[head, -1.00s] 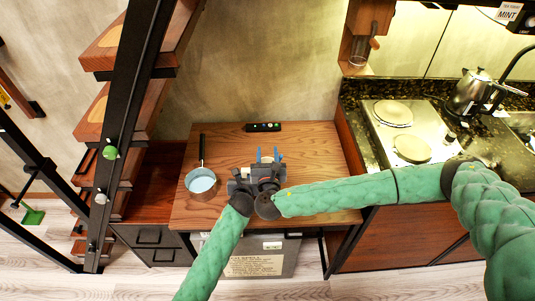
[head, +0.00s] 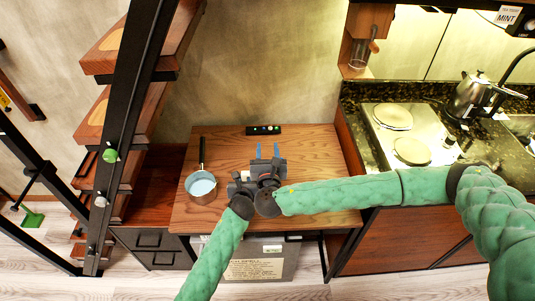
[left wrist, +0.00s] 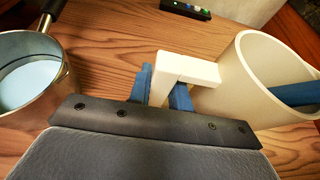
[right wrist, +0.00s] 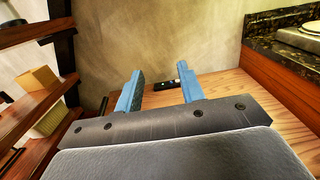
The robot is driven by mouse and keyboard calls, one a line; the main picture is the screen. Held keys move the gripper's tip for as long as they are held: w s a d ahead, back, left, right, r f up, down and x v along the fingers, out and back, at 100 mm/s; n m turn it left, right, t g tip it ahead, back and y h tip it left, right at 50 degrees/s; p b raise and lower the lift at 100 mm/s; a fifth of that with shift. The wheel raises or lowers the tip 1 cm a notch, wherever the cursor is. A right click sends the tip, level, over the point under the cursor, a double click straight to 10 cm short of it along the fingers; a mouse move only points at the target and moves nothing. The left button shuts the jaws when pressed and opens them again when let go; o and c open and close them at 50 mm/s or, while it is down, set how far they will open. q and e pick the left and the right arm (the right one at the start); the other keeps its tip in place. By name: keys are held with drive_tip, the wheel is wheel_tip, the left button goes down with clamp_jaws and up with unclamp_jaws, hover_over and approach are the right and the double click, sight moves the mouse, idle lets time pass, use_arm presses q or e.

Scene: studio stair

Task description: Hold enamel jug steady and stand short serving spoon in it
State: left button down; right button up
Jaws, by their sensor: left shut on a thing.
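The white enamel jug (left wrist: 232,92) shows in the left wrist view, with its open mouth facing the camera and its handle (left wrist: 190,68) toward my left gripper. My left gripper (left wrist: 162,95) is shut on the handle. In the head view the left gripper (head: 240,188) is over the table's front part, and the jug is hidden under my grippers. A blue piece shows at the jug's mouth; I cannot tell if it is a finger or the spoon. My right gripper (head: 267,151) is open and empty, pointing toward the wall. I cannot make out the serving spoon.
A saucepan (head: 201,187) with pale blue inside stands on the wooden table (head: 320,165), left of my grippers. A black control strip (head: 263,130) lies at the table's back. A counter with a hob (head: 412,150) is at the right, stairs at the left. The table's right part is clear.

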wheel_tip(320, 180, up, 7)
drive_tip(key=shift+f, duration=0.15)
idle(0.7)
idle(0.5)
use_arm(q)
drive_tip(key=c, duration=1.2)
unclamp_jaws()
